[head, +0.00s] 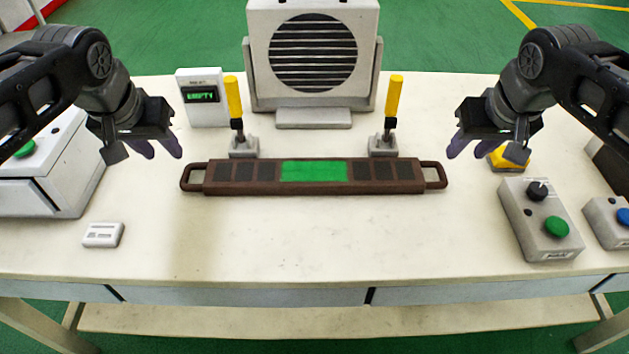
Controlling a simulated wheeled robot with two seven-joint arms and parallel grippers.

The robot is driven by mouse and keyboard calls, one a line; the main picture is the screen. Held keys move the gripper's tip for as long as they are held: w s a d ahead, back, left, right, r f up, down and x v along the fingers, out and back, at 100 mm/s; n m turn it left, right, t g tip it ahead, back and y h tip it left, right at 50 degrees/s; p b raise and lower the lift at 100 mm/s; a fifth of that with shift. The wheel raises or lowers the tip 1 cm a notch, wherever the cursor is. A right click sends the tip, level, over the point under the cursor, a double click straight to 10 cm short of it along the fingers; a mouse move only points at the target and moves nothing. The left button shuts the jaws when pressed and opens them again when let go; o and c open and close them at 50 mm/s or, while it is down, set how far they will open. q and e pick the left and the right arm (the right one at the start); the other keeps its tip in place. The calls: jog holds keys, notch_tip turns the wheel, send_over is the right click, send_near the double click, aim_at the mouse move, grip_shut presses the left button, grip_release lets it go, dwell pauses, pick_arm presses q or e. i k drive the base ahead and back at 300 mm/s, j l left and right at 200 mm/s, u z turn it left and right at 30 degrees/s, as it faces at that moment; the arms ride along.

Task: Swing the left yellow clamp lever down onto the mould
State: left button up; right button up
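The left yellow clamp lever (234,97) stands upright on its grey base (244,147) behind the mould's left part. The right yellow clamp lever (393,96) also stands upright, on a base behind the mould's right part. The mould (270,187) is a long brown bar with dark cells, a green middle panel and a loop handle at each end. My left gripper (160,150) is in the air left of the left lever, apart from it. My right gripper (468,148) is in the air right of the mould. Both look empty; their finger gaps are hard to make out.
A grey fan unit (313,20) stands behind the mould between the levers. A small display box (203,112) stands left of the left lever. A control box (538,222) with a knob and green button sits at right. The table front (300,250) is clear.

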aim_at(231, 81)
jog(key=k, duration=1)
